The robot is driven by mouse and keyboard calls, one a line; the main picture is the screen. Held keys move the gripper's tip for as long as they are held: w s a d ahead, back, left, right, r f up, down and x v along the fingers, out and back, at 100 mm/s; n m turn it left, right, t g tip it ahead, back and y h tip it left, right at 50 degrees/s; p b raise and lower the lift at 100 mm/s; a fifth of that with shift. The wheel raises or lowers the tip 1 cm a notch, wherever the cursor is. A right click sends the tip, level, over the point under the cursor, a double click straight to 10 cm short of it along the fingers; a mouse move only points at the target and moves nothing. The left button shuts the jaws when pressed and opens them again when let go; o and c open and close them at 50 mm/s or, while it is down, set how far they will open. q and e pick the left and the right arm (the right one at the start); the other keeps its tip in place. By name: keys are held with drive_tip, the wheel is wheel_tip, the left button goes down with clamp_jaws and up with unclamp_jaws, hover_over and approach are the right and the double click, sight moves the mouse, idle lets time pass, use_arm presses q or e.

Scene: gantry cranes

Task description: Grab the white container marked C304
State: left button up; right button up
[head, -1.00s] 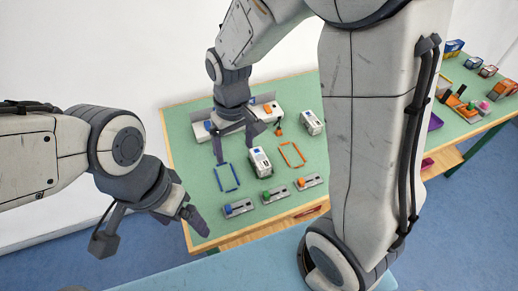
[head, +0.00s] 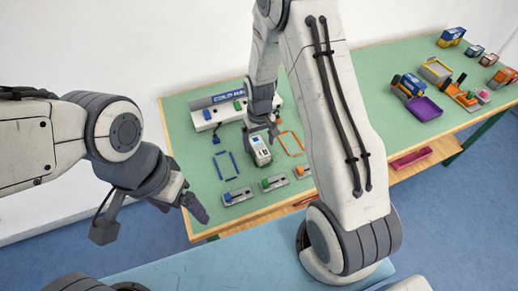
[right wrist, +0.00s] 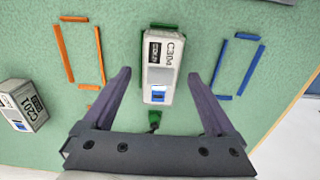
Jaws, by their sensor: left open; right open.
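The white container marked C304 (right wrist: 160,70) stands on the green table top within a green outline; the mark is readable in the right wrist view. It also shows in the head view (head: 260,152), just below my right gripper (head: 260,130). In the right wrist view my right gripper (right wrist: 158,78) is open, with one finger on each side of the container and a gap visible on both sides. My left gripper (head: 150,218) is open and empty, left of the table's front corner in the picture.
A white container marked C201 (right wrist: 24,105) stands at the left in the right wrist view, near an orange outline (right wrist: 78,50). A blue outline (head: 226,165) lies left of C304. Grey bases with coloured blocks (head: 237,196) line the front edge. Toy vehicles (head: 466,92) stand at the right.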

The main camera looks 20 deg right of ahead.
drive_tip(key=shift+f, duration=1.25)
drive_tip(key=c, duration=1.3)
clamp_jaws()
drive_tip(key=shift+r, duration=0.15)
